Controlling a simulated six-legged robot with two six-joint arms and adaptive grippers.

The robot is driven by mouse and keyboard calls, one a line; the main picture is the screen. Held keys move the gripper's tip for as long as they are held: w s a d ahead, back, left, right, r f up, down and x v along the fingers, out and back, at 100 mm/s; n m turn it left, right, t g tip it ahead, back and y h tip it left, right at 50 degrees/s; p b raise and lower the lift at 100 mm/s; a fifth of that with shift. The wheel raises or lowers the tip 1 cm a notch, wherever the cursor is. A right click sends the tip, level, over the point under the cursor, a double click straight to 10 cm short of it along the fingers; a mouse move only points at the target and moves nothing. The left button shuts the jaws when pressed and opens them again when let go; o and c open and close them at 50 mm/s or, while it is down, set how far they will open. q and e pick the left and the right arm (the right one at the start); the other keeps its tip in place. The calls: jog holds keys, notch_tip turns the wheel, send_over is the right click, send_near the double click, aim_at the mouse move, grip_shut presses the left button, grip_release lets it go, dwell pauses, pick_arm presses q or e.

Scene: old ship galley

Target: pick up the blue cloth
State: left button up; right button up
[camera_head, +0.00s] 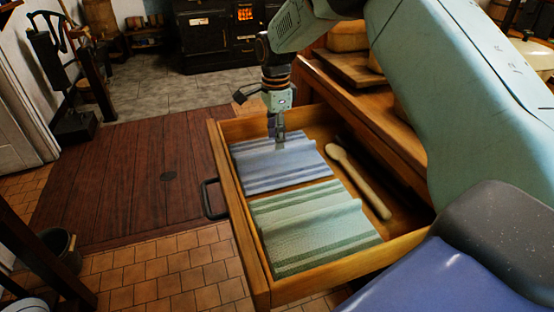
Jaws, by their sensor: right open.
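The jaws are open; I cannot tell whether the tips touch the fabric. A green striped cloth (305,222) lies in the near part of the drawer. My left gripper is not in view.
A wooden spoon (358,181) lies in the drawer, right of the cloths. The wooden counter (372,108) borders the drawer on the right. A black stove (215,37) stands at the back. A dark bucket (58,247) is on the floor at left. Plank and tile floor lies clear left of the drawer.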

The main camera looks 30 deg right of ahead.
aim_at(277, 154)
jog(key=f, duration=0.1)
jog(key=f+b, duration=0.1)
jog(key=f, duration=0.1)
jog(key=shift+s+f, duration=0.3)
jog(key=shift+f, duration=0.05)
jog(key=shift+w+d+f, duration=0.1)
jog(key=shift+d+f, duration=0.05)
jog(key=shift+f, duration=0.15)
jog(key=shift+r, duration=0.15)
jog(key=c, duration=0.7)
grip_shut()
